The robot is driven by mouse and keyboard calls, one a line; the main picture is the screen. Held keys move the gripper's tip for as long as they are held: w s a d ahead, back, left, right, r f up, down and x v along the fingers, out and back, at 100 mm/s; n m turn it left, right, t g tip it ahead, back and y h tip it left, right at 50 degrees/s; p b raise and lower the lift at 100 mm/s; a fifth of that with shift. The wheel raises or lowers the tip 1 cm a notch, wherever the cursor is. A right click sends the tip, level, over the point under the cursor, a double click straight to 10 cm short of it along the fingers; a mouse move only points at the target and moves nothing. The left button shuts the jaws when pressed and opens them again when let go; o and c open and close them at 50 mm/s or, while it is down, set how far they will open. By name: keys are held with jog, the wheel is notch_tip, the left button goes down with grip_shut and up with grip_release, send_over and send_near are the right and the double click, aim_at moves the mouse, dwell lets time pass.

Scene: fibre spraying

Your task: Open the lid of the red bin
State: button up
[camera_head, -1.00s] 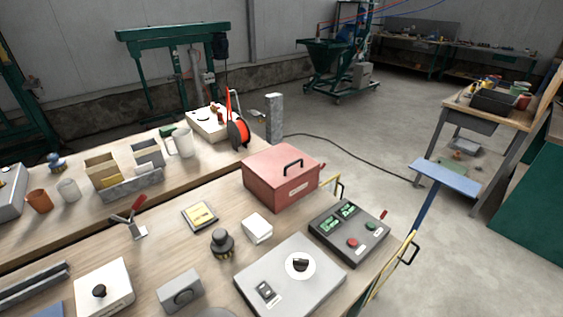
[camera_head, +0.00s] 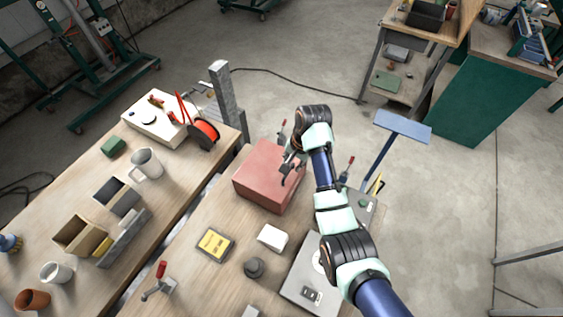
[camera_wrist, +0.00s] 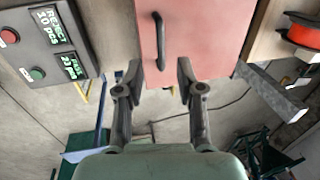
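The red bin (camera_head: 262,178) stands on the near workbench in the head view, its lid down. Its lid (camera_wrist: 205,32) fills the upper middle of the wrist view, with a black bar handle (camera_wrist: 158,42) standing up from it. My gripper (camera_head: 290,170) is over the bin's right part in the head view, and my arm hides that side of it. In the wrist view my gripper (camera_wrist: 156,82) is open, with its two fingers wide apart at either side of the lid's edge. The handle lies between and ahead of the fingertips, and nothing is held.
A white block (camera_head: 272,237), a yellow-labelled device (camera_head: 214,244) and a dark knob (camera_head: 254,268) lie in front.

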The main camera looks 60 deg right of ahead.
jog(key=f, duration=0.3)
jog(key=w+f, duration=0.1)
jog(key=f, duration=0.2)
jog(key=shift+w+f, duration=0.2)
jog(key=shift+f, duration=0.2)
grip_shut()
